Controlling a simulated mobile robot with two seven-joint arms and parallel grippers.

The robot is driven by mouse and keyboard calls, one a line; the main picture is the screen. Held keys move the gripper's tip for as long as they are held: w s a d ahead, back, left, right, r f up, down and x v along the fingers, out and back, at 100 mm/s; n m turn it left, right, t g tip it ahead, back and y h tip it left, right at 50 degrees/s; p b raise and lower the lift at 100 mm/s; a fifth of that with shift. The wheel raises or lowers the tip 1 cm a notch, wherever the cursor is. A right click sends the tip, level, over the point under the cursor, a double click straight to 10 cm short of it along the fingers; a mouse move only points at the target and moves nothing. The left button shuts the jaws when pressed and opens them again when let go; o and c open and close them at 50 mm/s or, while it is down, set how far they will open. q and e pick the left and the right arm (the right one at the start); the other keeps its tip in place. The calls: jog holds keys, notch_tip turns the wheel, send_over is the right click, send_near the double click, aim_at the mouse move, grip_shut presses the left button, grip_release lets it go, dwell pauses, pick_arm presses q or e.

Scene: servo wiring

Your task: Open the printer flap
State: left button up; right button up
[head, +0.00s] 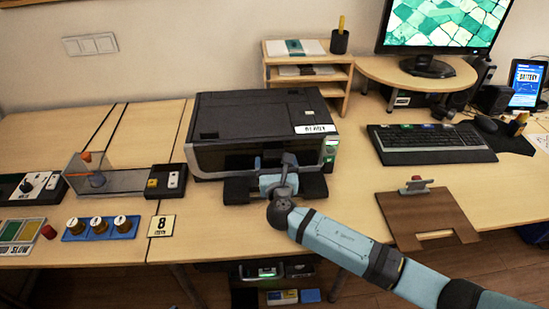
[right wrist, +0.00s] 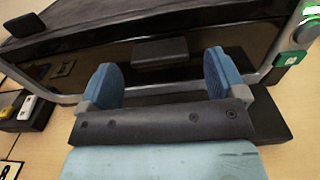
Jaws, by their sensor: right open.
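The black and grey printer (head: 262,118) stands on the table in the middle of the head view. Its glossy dark front flap (right wrist: 85,68) fills the upper part of the right wrist view and looks shut, with a small black handle (right wrist: 160,52) on it. My right gripper (head: 284,163) is in front of the printer, over the black tray at its foot. In the right wrist view its two blue fingers (right wrist: 160,72) are apart, with the handle showing between and beyond them. I cannot tell whether they touch the flap. My left gripper is not in view.
A green button (right wrist: 293,58) is on the printer's right front edge. A control box (head: 166,181) stands left of the printer. A keyboard (head: 430,143) and a clipboard (head: 420,212) lie to the right, and a wooden shelf (head: 296,63) stands behind.

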jog(key=shift+w, duration=1.5)
jog(key=shift+c, duration=0.2)
